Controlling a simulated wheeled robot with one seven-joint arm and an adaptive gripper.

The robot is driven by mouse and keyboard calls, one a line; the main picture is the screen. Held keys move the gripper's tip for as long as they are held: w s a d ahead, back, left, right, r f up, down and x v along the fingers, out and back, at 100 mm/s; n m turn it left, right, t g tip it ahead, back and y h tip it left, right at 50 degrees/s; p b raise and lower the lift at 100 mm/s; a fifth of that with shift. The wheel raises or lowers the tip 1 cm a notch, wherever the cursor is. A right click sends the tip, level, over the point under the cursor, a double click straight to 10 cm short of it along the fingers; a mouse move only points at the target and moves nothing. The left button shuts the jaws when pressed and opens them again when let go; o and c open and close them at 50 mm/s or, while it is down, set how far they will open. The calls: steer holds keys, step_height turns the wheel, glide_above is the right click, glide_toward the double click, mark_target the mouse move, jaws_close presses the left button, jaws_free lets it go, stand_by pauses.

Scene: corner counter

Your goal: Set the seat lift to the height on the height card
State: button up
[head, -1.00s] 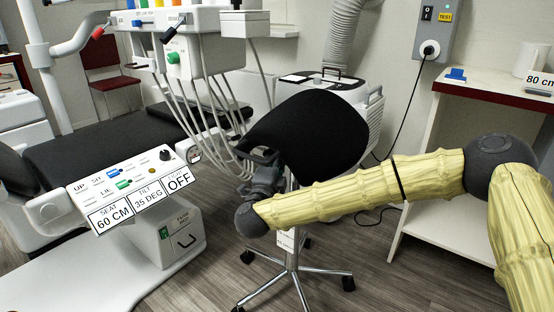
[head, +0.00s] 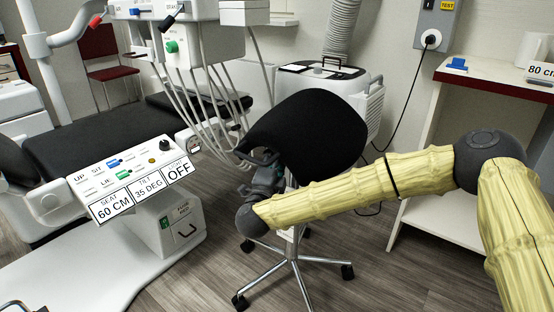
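The control panel (head: 140,160) is a white slanted board at the left, with a blue switch (head: 114,162), a green switch (head: 123,174) and a dark knob (head: 164,145). Its seat readout (head: 115,203) shows 60 CM. The tilt readout shows 35 DEG and the light readout shows OFF. The height card (head: 540,73) reads 80 cm and stands on the counter at the right, partly cut off by the picture edge. My gripper (head: 257,160) is right of the panel, apart from it, in front of a black stool. Its fingers are dark and small against the stool, so their opening is unclear.
The black reclining chair (head: 100,130) lies behind the panel. A wheeled stool (head: 310,135) stands just behind my gripper. Hoses hang from the white instrument unit (head: 200,45). A blue object (head: 457,64) sits on the red-edged counter (head: 490,82). Floor shows around the stool.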

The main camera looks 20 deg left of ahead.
steer(key=s+f, duration=0.2)
steer(key=s, duration=0.9)
steer(key=shift+s+d, duration=0.3)
steer(key=shift+f, duration=0.1)
steer(key=s+d+f+n+g+y, duration=0.1)
steer(key=s+d+f+n+g, duration=0.25)
steer(key=f, duration=0.65)
steer(key=s+d+f+n+g+y, duration=0.2)
steer(key=s+d+f+n, duration=0.15)
steer(key=f, duration=0.65)
steer(key=s+d+f+n+g+y, duration=0.1)
steer(key=s+d+f+n+g, duration=0.3)
steer(key=f, duration=0.6)
steer(key=s+d+f+n+g+h, duration=0.1)
steer(key=s+d+f+g, duration=0.1)
steer(key=s+d+f, duration=0.5)
steer(key=s+d+f+n+g+h, duration=0.1)
steer(key=s+d+f+n+g, duration=0.2)
steer(key=d, duration=0.6)
steer(key=s+d+f+g+h, duration=0.1)
steer(key=s+d+f+g, duration=0.1)
steer(key=s+d+f, duration=0.4)
steer(key=s+d+r+n+g+h, duration=0.1)
steer(key=s+d+r+g+h, duration=0.2)
steer(key=s+d, duration=0.8)
step_height(320, 180, up, 34)
steer(key=w+d+y+p, duration=0.1)
steer(key=p, duration=3.3)
steer(key=shift+p, duration=0.35)
